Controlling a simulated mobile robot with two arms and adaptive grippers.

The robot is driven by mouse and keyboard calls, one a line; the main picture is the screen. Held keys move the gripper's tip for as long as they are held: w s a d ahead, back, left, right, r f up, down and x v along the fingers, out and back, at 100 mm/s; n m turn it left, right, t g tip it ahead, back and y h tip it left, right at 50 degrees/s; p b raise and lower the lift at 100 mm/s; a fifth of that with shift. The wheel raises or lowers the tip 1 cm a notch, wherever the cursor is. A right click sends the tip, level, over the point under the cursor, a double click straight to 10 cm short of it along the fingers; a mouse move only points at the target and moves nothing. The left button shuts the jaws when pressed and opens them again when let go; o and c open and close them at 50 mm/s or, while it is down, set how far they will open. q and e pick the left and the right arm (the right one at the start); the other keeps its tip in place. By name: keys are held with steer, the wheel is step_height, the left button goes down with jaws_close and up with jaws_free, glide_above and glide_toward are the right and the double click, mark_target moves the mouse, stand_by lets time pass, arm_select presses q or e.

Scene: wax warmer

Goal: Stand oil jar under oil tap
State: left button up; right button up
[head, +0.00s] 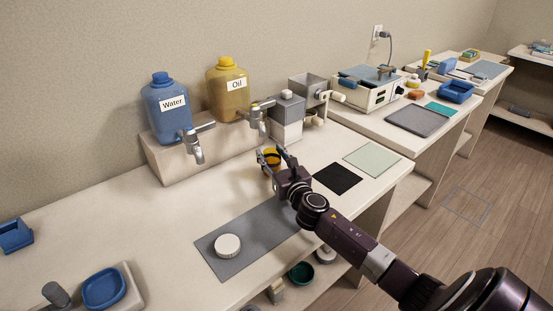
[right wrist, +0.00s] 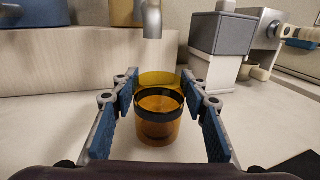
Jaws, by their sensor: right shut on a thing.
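The amber oil jar (head: 271,159) stands upright on the counter, and in the right wrist view the jar (right wrist: 158,118) has a dark band and an open top. My right gripper (head: 269,156) has its blue-padded fingers (right wrist: 165,92) on both sides of the jar, shut on it. The oil tap (head: 259,117) sticks out from the yellow Oil container (head: 229,90). In the right wrist view the tap's spout (right wrist: 152,20) is above and behind the jar, slightly left of its middle. My left gripper is not in view.
A blue Water container (head: 168,110) with its own tap (head: 195,147) stands left on the raised block (head: 165,170). A grey-white device (head: 287,118) is to the right. A grey mat (head: 212,262) with a white lid (head: 227,246) and a black mat (head: 337,178) lie in front.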

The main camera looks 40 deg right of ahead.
mark_target(272, 163)
steer(key=shift+w+a+b, duration=0.15)
steer(key=shift+w+b, duration=0.15)
steer(key=shift+w, duration=1.85)
steer(key=shift+f+b, duration=0.3)
steer(key=shift+f, duration=0.2)
steer(key=o, duration=1.3)
steer(key=shift+c, duration=0.2)
steer(key=shift+s, duration=0.15)
steer(key=shift+p+v, duration=0.5)
steer(key=shift+v, duration=0.75)
steer(key=shift+p+v, duration=0.6)
steer(key=shift+v, duration=2)
